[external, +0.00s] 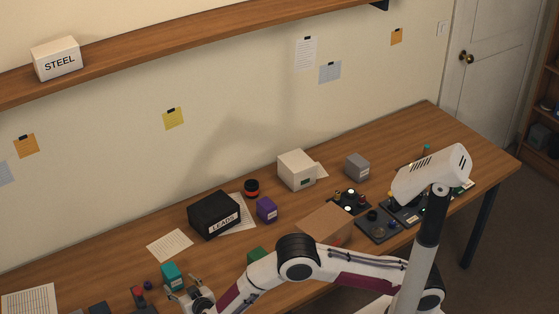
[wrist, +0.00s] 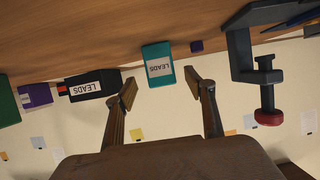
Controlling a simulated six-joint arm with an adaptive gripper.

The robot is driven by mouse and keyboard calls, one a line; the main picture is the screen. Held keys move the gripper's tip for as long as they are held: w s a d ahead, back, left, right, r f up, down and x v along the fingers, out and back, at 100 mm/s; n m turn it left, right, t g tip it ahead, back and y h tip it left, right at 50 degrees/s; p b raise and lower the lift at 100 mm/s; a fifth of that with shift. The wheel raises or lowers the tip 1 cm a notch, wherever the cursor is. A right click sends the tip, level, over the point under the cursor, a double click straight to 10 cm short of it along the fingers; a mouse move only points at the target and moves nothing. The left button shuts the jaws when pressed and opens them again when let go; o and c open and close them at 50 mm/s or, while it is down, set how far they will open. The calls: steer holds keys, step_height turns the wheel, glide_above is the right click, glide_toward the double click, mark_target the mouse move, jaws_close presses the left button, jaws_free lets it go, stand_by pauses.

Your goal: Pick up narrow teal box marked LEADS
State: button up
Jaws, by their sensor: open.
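The narrow teal box (external: 173,276) stands on the wooden table at the lower left of the external view, close beside my gripper (external: 187,291). In the wrist view, which is upside down, the teal box (wrist: 158,64) shows a white LEADS label facing the camera. My gripper (wrist: 161,91) is open and empty. The box appears between the two fingers in the picture, a little beyond their tips, and I see no contact. A larger black box (external: 213,214) also carries a LEADS label; it shows left of the teal box in the wrist view (wrist: 92,84).
A black clamp with a red knob (wrist: 268,117) stands to the right in the wrist view. Purple (external: 266,210) and green (external: 257,256) boxes stand farther right in the external view. A paper sheet (external: 170,245) lies behind.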

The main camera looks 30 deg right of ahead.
mark_target(172, 275)
steer(key=shift+x, duration=1.3)
steer(key=shift+w, duration=0.1)
steer(key=shift+x, duration=2.5)
steer(key=shift+w+r, duration=0.1)
steer(key=shift+r, duration=0.05)
steer(key=c, duration=1.2)
